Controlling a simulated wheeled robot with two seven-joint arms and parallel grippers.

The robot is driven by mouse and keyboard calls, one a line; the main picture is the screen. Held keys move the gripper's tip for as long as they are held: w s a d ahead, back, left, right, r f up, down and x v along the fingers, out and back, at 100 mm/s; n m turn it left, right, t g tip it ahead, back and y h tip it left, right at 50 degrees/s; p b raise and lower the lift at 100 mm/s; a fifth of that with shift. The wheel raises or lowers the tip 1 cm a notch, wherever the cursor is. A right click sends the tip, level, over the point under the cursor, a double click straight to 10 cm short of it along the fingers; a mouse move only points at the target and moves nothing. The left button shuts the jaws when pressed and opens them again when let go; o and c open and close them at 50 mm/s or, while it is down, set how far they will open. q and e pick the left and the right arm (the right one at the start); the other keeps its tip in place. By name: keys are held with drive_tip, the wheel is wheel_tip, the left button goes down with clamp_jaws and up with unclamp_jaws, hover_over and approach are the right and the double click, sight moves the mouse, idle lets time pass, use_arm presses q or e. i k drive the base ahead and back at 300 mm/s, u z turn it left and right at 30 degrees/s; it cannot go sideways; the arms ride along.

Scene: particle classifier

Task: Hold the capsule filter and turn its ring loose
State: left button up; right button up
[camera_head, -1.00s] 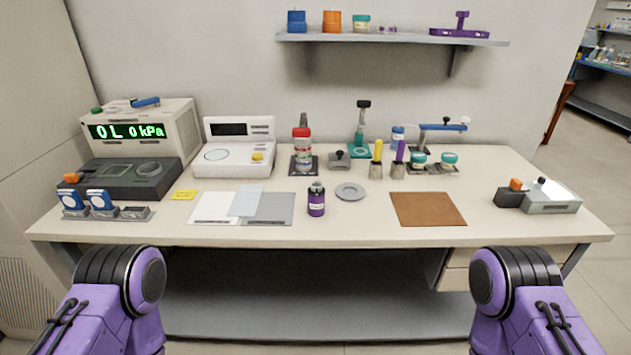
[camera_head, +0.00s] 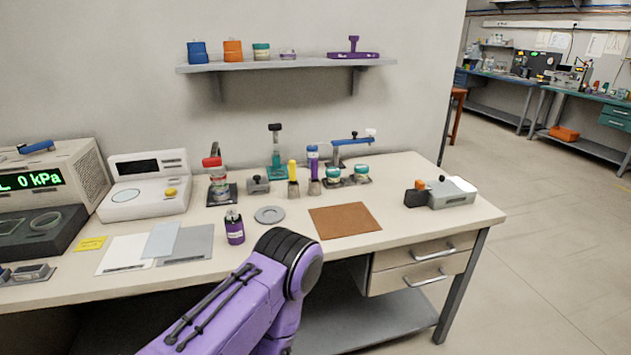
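A clear-bodied vessel with a red top (camera_head: 217,187) stands upright in a dark stand toward the back of the bench, left of centre. It looks like the capsule filter, but it is too small to be sure, and its ring cannot be told apart clearly. A purple bottle with a black-and-grey top (camera_head: 234,227) stands nearer the front. One purple arm of mine shows at the bottom, apart from these things. Neither of my grippers is in view.
The bench (camera_head: 410,223) carries a pressure readout (camera_head: 48,180), a white instrument (camera_head: 145,187), a grey disc (camera_head: 269,215), a brown mat (camera_head: 344,221) and a grey box (camera_head: 453,193) at right. A shelf (camera_head: 290,65) hangs above. Floor is free at right.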

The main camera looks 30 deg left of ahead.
sight(231, 214)
drive_tip(key=z, duration=0.5)
drive_tip(key=k, duration=1.15)
drive_tip(key=u, duration=1.55)
drive_tip(key=i, duration=0.45)
drive_tip(key=z, duration=0.05)
